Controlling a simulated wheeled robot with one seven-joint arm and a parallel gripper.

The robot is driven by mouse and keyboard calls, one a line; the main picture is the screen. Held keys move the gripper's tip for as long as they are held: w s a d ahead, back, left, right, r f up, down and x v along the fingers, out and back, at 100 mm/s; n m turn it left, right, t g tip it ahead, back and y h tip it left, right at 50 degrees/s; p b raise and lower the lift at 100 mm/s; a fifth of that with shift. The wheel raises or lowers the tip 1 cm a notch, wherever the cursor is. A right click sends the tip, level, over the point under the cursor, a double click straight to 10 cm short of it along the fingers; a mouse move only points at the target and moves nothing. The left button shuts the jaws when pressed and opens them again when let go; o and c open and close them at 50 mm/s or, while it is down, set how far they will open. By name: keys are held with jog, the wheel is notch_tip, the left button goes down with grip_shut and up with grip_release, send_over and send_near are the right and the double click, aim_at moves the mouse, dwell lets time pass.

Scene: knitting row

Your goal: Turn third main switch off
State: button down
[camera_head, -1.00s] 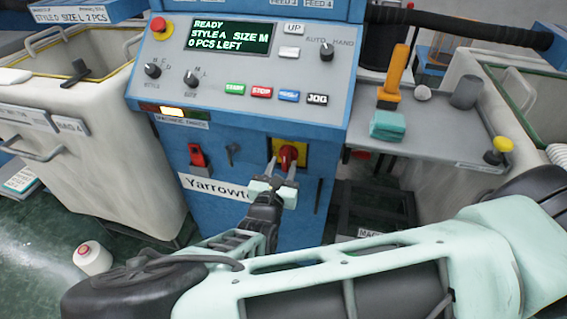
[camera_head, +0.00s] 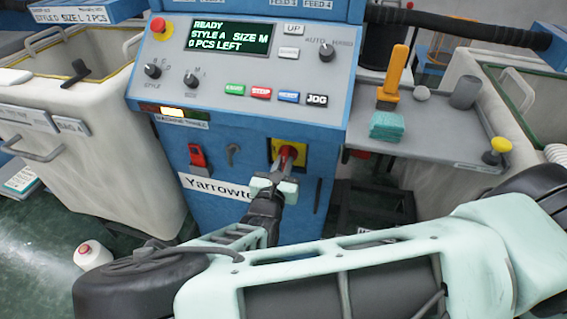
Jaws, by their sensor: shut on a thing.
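The main switch, a red rotary knob (camera_head: 288,152) on a yellow plate (camera_head: 274,148), is on the front of the blue machine cabinet (camera_head: 235,150), below the control panel. My gripper (camera_head: 285,164) reaches up to it from below, with its fingers closed on the red knob. The fingers hide part of the knob, so I cannot tell its exact angle. The display (camera_head: 229,37) on the panel reads READY, STYLE A, SIZE M, 0 PCS LEFT.
A grey shelf (camera_head: 430,143) with a teal stack (camera_head: 387,125) is at right. Fabric bins (camera_head: 120,150) stand on both sides.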

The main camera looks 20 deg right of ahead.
jog(key=n+p, duration=0.3)
jog(key=shift+w+r, duration=0.1)
jog(key=n+p, duration=0.2)
jog(key=n, duration=0.3)
jog(key=shift+a, duration=0.15)
jog(key=n, duration=0.4)
jog(key=shift+w+a+f+n+p, duration=0.1)
jog(key=shift+f+n+p, duration=0.2)
jog(key=shift+p, duration=0.1)
jog(key=n, duration=0.4)
jog(key=shift+f+n, duration=0.2)
jog(key=shift+n, duration=0.1)
jog(key=c, duration=1.4)
grip_release()
jog(key=shift+a, duration=0.1)
jog(key=b+v, duration=0.2)
jog(key=v, duration=1.5)
